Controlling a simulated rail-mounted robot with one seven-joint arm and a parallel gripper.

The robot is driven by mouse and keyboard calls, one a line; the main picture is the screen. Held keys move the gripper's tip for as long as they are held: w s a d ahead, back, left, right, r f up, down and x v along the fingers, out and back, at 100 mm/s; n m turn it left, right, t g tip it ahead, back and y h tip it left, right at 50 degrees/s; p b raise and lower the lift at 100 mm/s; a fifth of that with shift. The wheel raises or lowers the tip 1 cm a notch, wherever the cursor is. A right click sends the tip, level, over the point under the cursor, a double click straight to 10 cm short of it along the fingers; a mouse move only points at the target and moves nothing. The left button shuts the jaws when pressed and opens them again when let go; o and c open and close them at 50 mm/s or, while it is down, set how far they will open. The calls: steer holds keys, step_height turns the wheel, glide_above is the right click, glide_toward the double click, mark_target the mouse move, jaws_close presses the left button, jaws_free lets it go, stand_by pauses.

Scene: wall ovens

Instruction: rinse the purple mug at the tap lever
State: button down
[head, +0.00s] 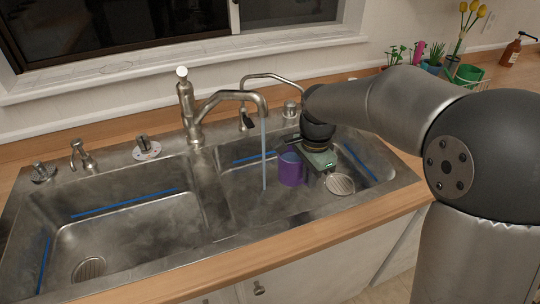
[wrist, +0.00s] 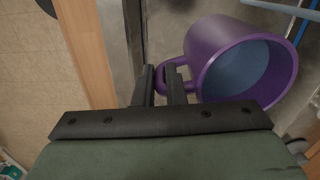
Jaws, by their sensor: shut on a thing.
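The purple mug (head: 292,170) is in the right basin of the sink in the head view, with a blue inside. In the wrist view the mug (wrist: 204,75) lies beyond my fingers, its mouth facing the camera. My gripper (wrist: 165,80) is shut on the mug's handle. The gripper (head: 315,160) is partly hidden by my arm in the head view. The tap (head: 235,96) is running, and a thin stream of water (head: 264,155) falls into the right basin, left of the mug and apart from it. The tap lever (head: 182,74) stands upright on the tap's body.
The left basin (head: 120,225) is empty, with a drain (head: 90,269). A divider (head: 212,195) separates the basins. A smaller curved spout (head: 275,77) stands behind the right basin. Potted plants (head: 432,62) and a brown bottle (head: 511,52) stand at the back right. The wooden counter edge (head: 250,262) runs along the front.

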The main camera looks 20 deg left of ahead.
steer(key=shift+r, duration=0.1)
steer(key=s+d+r+p, duration=0.1)
steer(key=s+d+r, duration=0.1)
steer(key=d+r, duration=0.2)
steer(key=shift+s+d+p, duration=0.15)
steer(key=shift+s+p, duration=0.15)
steer(key=shift+p, duration=0.05)
stand_by(0.5)
stand_by(0.7)
